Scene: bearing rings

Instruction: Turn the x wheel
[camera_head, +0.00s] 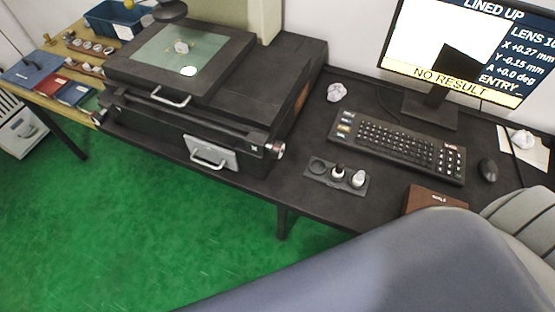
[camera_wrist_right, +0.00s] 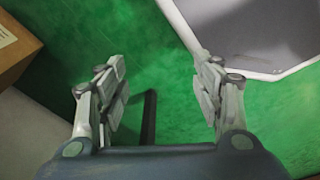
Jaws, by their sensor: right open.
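The x wheel, a small round knob with a pinkish-silver face (camera_head: 278,148), sits at the right front corner of the black measuring machine (camera_head: 200,120), beside a small white X mark. The machine's glass stage (camera_head: 180,50) holds a ring and a white disc. In the wrist view my right gripper (camera_wrist_right: 160,92) is open and empty over the green floor, with its fingers wide apart. The wheel is not in that view. A large blue-grey link of my own arm fills the lower right of the head view. My left gripper is not in view.
The monitor (camera_head: 455,50) reads LINED UP and NO RESULT. A keyboard (camera_head: 405,145), mouse (camera_head: 488,169) and small black holder (camera_head: 335,181) stand right of the machine. A brown box (camera_head: 435,199) lies at the desk's front. The green floor (camera_head: 170,230) before the desk is clear.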

